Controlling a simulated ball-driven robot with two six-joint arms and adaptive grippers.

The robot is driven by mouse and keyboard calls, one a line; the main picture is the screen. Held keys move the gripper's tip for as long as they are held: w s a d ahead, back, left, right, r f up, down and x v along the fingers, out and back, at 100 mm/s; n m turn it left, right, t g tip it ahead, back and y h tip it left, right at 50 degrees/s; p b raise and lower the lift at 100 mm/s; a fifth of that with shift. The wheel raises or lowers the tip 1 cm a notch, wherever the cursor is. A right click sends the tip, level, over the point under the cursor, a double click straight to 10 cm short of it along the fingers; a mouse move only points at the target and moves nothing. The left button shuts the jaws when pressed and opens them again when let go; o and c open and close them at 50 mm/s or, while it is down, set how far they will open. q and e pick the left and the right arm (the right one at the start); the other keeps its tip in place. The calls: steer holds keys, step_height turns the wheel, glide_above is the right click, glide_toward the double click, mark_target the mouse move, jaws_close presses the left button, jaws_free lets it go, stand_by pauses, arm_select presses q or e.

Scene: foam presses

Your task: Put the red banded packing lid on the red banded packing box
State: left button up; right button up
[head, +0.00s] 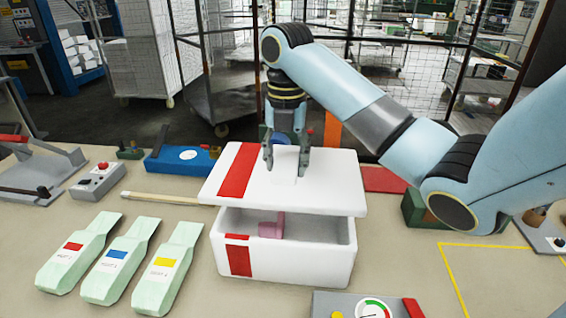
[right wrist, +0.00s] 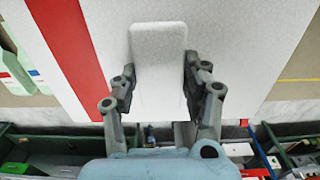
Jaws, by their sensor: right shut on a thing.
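The white packing lid (head: 325,183) with a red band (head: 240,170) is above the white packing box (head: 300,262), with a dark gap between them at the front. The box has a red band (head: 240,260) at its left front and a pink thing (head: 272,227) inside. My right gripper (head: 285,165) is shut on the raised handle of the lid; in the right wrist view its fingers stand either side of the white handle (right wrist: 158,70). Lid and box bands roughly line up at the left. The box's far rim is hidden by the lid. My left gripper is out of view.
Several pale green packs (head: 130,258) lie left of the box. A wooden stick (head: 165,198), a blue tool (head: 183,160) and a red-button box (head: 98,178) lie behind them. A gauge panel (head: 365,305) is in front. A yellow-outlined area (head: 490,285) at right is empty.

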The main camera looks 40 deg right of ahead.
steer(key=shift+s+f, duration=0.15)
steer(key=shift+f, duration=2.6)
steer(key=shift+f+b, duration=0.6)
steer(key=shift+f, duration=0.8)
steer(key=o, duration=1.1)
